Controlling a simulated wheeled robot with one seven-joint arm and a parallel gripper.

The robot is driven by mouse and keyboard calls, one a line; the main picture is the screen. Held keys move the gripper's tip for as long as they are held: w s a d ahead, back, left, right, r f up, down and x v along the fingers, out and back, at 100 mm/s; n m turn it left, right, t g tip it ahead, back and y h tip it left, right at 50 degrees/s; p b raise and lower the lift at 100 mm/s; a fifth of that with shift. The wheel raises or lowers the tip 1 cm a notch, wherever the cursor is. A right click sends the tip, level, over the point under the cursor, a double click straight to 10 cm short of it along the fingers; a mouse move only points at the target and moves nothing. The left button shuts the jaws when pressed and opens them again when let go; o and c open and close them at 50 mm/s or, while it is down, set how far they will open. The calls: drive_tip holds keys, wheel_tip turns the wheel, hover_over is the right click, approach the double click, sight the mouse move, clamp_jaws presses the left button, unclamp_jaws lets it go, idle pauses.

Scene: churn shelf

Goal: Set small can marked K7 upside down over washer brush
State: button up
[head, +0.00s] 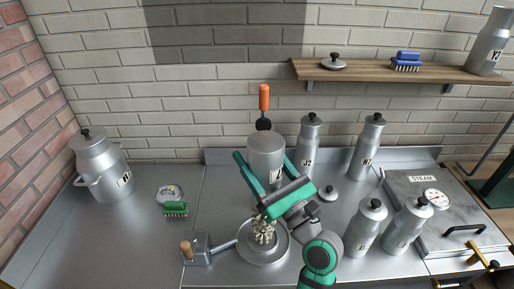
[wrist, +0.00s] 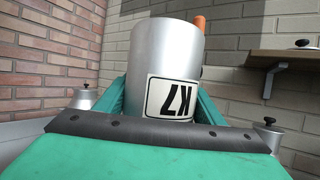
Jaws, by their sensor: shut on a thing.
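The small can marked K7 (head: 266,148) is plain grey metal with its flat closed base facing up. Its K7 label reads upside down in the wrist view (wrist: 178,45). My gripper (head: 272,182) is shut on the can, with a green finger on each side of it. The washer brush (head: 263,231) is a pale, bristly upright brush in the middle of a round metal dish. The can appears above the brush in the head view, apart from it. My wrist partly covers the dish and brush. The can's mouth is hidden.
A lever with a wooden knob (head: 187,248) is left of the dish. Several lidded cans, including J2 (head: 308,140), stand right. A shelf (head: 400,75) juts from the wall.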

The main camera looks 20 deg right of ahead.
drive_tip(key=shift+w+f, duration=0.1)
drive_tip(key=shift+f, duration=3.25)
wheel_tip(320, 180, down, 12)
drive_tip(key=shift+f, duration=0.25)
drive_tip(key=o, duration=1.2)
drive_tip(key=shift+o, duration=0.2)
